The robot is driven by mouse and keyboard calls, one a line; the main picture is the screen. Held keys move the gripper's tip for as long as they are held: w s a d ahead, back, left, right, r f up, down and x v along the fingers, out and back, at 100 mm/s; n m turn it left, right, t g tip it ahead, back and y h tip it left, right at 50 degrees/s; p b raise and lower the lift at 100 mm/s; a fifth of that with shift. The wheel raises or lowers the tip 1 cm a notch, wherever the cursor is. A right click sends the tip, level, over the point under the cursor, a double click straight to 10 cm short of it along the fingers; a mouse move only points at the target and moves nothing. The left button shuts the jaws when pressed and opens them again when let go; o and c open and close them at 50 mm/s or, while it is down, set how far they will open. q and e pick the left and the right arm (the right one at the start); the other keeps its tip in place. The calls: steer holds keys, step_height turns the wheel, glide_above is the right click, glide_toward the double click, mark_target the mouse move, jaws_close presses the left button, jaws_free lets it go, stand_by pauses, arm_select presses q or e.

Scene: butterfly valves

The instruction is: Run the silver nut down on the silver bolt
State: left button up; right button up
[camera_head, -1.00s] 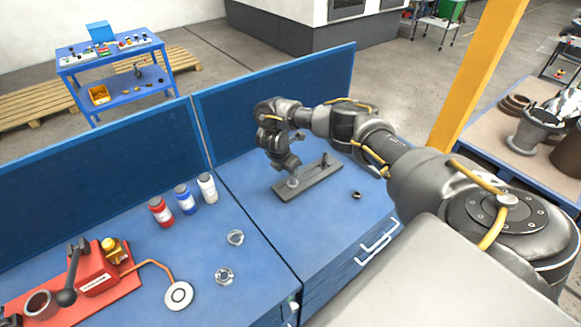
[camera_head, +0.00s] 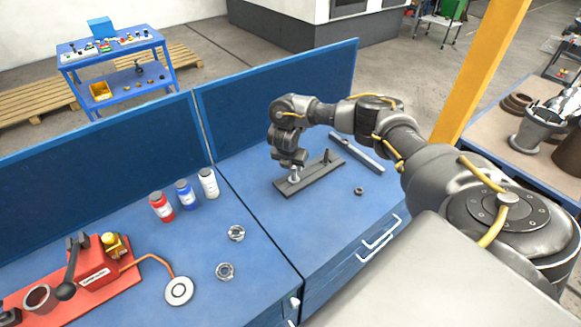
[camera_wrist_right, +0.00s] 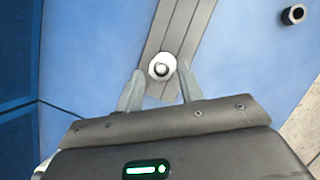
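The silver bolt (camera_head: 294,175) stands upright at the near left end of a dark grey plate (camera_head: 311,179). In the right wrist view, the light silver nut (camera_wrist_right: 153,68) shows around the bolt's round tip (camera_wrist_right: 162,69); its height on the bolt cannot be told. My right gripper (camera_head: 291,166) is over that end of the plate, pointing down. In the right wrist view its two fingers (camera_wrist_right: 160,88) are spread, with nut and bolt beyond and between the tips and a gap visible on both sides. My left gripper is out of view.
A dark bolt (camera_head: 327,156) stands at the plate's far end. A dark nut (camera_head: 359,191) lies to the right. A long grey bar (camera_head: 357,152) lies behind the plate. A blue panel (camera_head: 280,95) closes the back.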

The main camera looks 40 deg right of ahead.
steer(key=n+y+b, duration=0.1)
steer(key=n+b, duration=0.3)
steer(key=d+n+t+y+b, duration=0.1)
steer(key=n+y+b, duration=0.1)
steer(key=n+b, duration=0.3)
steer(key=d+n+t+y+b, duration=0.1)
steer(key=n+b, duration=0.3)
steer(key=n, duration=0.1)
steer(key=shift+s+f+y, duration=0.35)
steer(key=shift+f+y, duration=0.05)
steer(key=n, duration=0.1)
steer(key=n+y+b, duration=0.1)
steer(key=n, duration=0.1)
steer(key=shift+d+r, duration=0.15)
steer(key=shift+r, duration=0.05)
steer(key=n, duration=0.2)
steer(key=shift+s+d+r+n+g+y, duration=0.1)
steer(key=shift+n+g+y, duration=0.2)
steer(key=shift+g+y, duration=0.1)
steer(key=shift+c, duration=0.5)
